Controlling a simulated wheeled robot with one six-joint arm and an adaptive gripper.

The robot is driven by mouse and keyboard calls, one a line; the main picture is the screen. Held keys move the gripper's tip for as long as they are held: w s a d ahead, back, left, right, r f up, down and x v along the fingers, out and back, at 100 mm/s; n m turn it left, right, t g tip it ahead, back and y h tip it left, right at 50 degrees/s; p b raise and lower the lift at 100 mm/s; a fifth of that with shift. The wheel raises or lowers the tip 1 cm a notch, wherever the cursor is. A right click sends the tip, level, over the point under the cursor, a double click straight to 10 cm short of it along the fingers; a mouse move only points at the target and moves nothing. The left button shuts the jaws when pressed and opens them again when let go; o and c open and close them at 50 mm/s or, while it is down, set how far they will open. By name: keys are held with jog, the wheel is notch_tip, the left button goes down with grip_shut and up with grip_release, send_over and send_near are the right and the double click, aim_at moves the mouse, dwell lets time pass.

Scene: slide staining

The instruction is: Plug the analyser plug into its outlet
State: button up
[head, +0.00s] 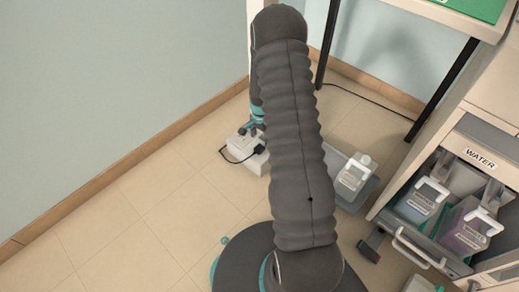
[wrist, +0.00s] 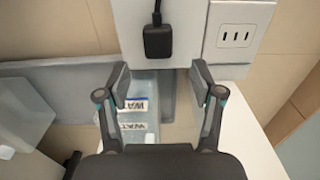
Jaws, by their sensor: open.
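The black analyser plug (wrist: 158,42) shows at the top of the wrist view, its cord running up out of the picture. It rests on or against a white block (wrist: 186,47). The outlet (wrist: 236,37), a white plate with dark slots, is to its right; the plug is apart from these slots. My gripper (wrist: 160,84) is open, its fingers apart with nothing between them, and the plug lies beyond the fingertips. In the head view, the white block (head: 257,163) with a black cord is on the floor; my arm hides most of my gripper.
A grey tray (head: 350,202) with a white-handled container (head: 355,175) stands right of my arm. A WATER-labelled container (wrist: 133,108) shows below the plug. An open drawer (head: 425,240) with containers is at right. Walls border the left; the floor at left is clear.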

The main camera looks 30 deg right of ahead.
aim_at(259, 147)
jog(key=shift+f, duration=0.1)
jog(key=f, duration=0.3)
jog(key=a+f+b, duration=0.1)
jog(key=f, duration=0.1)
jog(key=shift+s, duration=0.25)
jog(key=c, duration=1.2)
